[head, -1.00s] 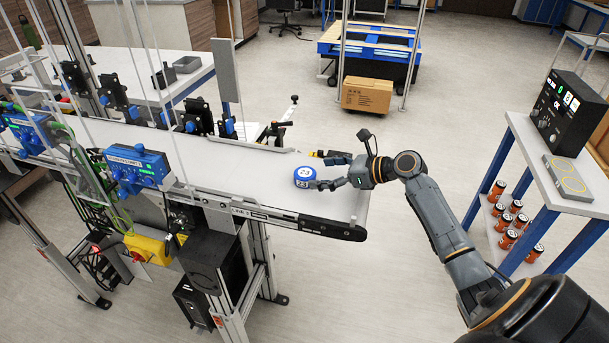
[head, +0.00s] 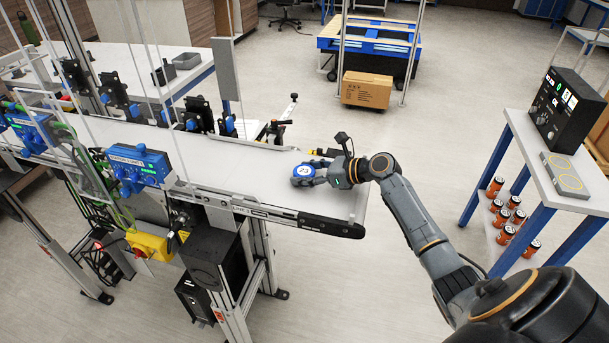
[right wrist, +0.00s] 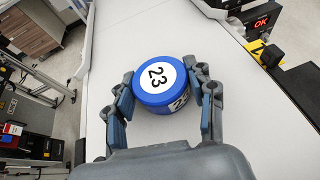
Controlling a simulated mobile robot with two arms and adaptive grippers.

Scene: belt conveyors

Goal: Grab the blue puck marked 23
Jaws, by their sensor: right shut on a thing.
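The blue puck marked 23 (head: 303,173) is near the right end of the conveyor belt (head: 252,168). The right wrist view shows it close up, blue with a white top label reading 23 (right wrist: 158,82). My right gripper (head: 313,171) reaches in from the right and is shut on the puck. In the right wrist view the two fingers of the right gripper (right wrist: 165,98) hold the puck from both sides. The belt surface lies beneath it; I cannot tell whether the puck still touches the belt. My left gripper is not in view.
Sensor posts and a blue control box (head: 140,166) line the belt at left. A side table (head: 560,170) at right carries a black display box (head: 567,108), with several orange cans on its lower shelf. A cardboard box (head: 366,90) sits on the floor behind.

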